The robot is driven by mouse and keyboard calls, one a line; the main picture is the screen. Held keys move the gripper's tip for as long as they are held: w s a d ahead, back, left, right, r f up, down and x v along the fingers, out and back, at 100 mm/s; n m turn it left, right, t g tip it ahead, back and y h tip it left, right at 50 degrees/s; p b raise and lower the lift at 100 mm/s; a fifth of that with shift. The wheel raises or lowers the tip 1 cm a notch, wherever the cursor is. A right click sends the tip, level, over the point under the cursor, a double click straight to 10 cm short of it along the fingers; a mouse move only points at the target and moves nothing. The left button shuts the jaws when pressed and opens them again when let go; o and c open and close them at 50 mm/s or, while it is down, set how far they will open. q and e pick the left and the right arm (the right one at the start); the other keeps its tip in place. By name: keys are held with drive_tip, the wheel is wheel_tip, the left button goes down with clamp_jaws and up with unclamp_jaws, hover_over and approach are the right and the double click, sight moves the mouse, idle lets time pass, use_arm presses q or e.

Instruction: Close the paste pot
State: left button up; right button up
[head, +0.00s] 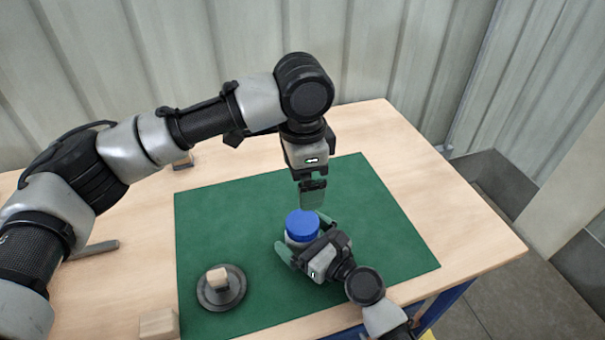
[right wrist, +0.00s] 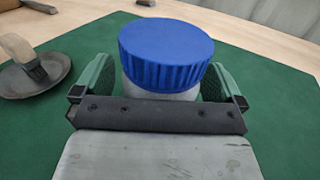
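The paste pot (right wrist: 140,84) is a pale jar standing upright on the green mat. A ribbed blue lid (head: 302,224) sits on top of it. The lid fills the middle of the right wrist view (right wrist: 167,55); I cannot tell whether it is screwed tight. My right gripper (head: 306,238) is low at the mat, with a green finger on each side of the pot. Narrow gaps seem to show between the fingers and the jar, so it looks open. My left gripper (head: 312,200) points down just above or behind the lid, apart from it; its fingers overlap from this angle.
A dark round dish (head: 233,297) with a wooden-handled block (head: 217,279) stands on the mat at left. A wooden block (head: 159,324) lies at the table's front edge. A dark bar (head: 95,250) lies at left. The right side of the mat (head: 385,235) is clear.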

drive_tip(key=b+v, duration=0.1)
drive_tip(key=v, duration=0.9)
drive_tip(key=shift+s+d, duration=0.25)
drive_tip(key=shift+d, duration=0.05)
